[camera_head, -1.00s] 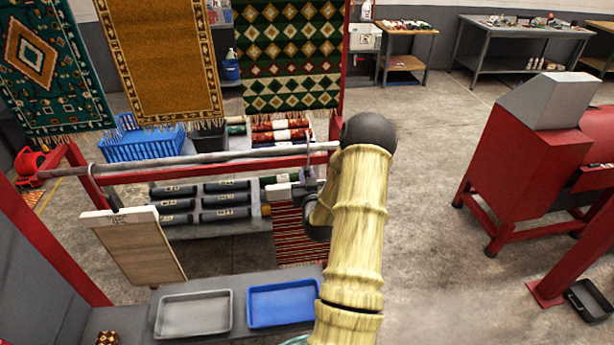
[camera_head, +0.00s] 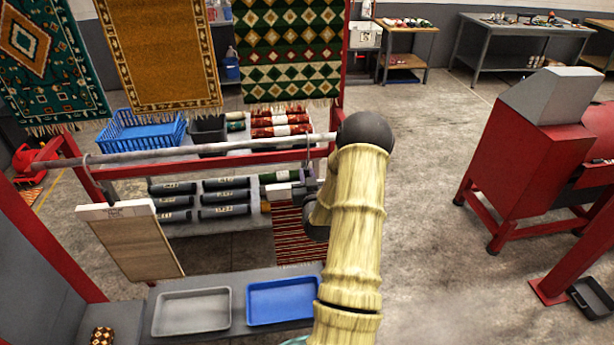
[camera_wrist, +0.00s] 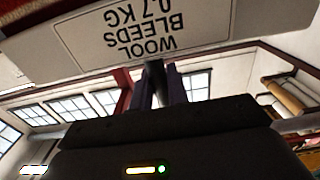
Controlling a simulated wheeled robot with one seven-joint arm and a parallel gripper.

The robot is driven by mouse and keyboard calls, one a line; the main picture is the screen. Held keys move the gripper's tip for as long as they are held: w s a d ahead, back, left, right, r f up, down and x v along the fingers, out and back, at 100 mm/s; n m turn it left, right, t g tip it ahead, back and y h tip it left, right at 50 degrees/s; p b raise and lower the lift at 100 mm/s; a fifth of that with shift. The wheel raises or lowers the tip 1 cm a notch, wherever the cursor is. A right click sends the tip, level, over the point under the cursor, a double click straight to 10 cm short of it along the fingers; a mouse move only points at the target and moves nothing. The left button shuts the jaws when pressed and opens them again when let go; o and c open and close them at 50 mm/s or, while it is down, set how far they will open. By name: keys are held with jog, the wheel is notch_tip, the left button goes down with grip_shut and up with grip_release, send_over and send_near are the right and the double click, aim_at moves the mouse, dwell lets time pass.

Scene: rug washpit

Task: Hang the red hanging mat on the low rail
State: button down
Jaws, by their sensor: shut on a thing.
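The red hanging mat (camera_head: 297,236), striped with dark bands, hangs below my gripper (camera_head: 304,188) near the right end of the low rail (camera_head: 210,147). My gripper is shut on its upper part, mostly hidden by the arm. A pale header (camera_head: 279,192) shows left of the fingers. A thin hook (camera_head: 308,155) rises above the gripper to the rail; I cannot tell whether it rests on it. The wrist view shows a white header (camera_wrist: 140,38) labelled "WOOL BLEEDS 0.7 KG" and the dark fingers (camera_wrist: 155,85) just below it.
A beige mat (camera_head: 140,250) with a white header hangs at the rail's left. Behind are a blue basket (camera_head: 143,133) and dark rolls (camera_head: 225,197). A grey tray (camera_head: 192,312) and a blue tray (camera_head: 283,300) lie in front. Open floor is right of my arm.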

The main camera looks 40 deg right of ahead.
jog(key=c, duration=1.3)
grip_release()
jog(key=shift+s+f, duration=0.1)
jog(key=b+v, duration=0.4)
jog(key=v, duration=0.8)
